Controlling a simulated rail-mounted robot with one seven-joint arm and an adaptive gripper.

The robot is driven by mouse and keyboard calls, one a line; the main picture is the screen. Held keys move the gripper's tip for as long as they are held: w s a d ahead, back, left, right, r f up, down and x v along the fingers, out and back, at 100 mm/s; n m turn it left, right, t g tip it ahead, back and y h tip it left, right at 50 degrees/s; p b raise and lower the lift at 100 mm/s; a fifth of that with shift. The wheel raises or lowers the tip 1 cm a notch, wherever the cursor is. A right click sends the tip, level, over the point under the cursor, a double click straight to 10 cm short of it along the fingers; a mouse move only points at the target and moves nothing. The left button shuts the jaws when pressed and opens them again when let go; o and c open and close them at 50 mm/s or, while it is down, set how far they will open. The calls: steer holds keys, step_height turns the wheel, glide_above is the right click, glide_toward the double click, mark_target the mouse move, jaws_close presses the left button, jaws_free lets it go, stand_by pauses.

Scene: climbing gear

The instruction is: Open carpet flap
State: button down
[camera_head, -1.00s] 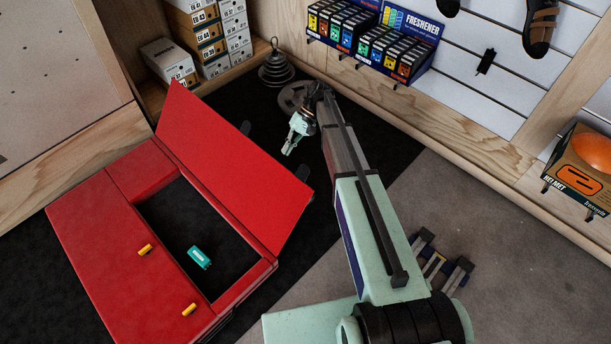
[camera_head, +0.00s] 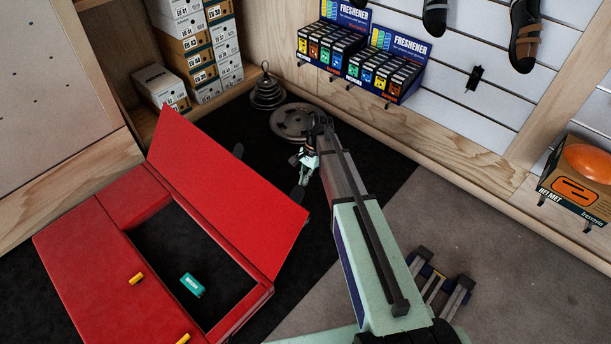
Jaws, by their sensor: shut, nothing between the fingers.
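A red panel (camera_head: 225,190), which appears to be the flap, stands raised and tilted at the back edge of a low red box (camera_head: 75,265). The rectangular opening beside it is uncovered and shows a dark inside. A small teal item (camera_head: 192,285) lies in the opening. My gripper (camera_head: 303,180) is shut and empty, just beyond the right part of the raised flap. It appears apart from the flap, though the depth is hard to judge.
Yellow tabs (camera_head: 136,278) sit on the box's red top. Weight plates (camera_head: 290,122) lie behind my gripper. Shoe boxes (camera_head: 190,45), freshener displays (camera_head: 362,55) and a helmet box (camera_head: 578,180) line the walls. Grey carpet (camera_head: 440,215) at right is mostly clear.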

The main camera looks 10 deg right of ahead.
steer(key=s+a+f+b, duration=0.2)
steer(key=s+a+f, duration=0.1)
steer(key=a, duration=0.1)
stand_by(0.4)
steer(key=shift+s, duration=0.1)
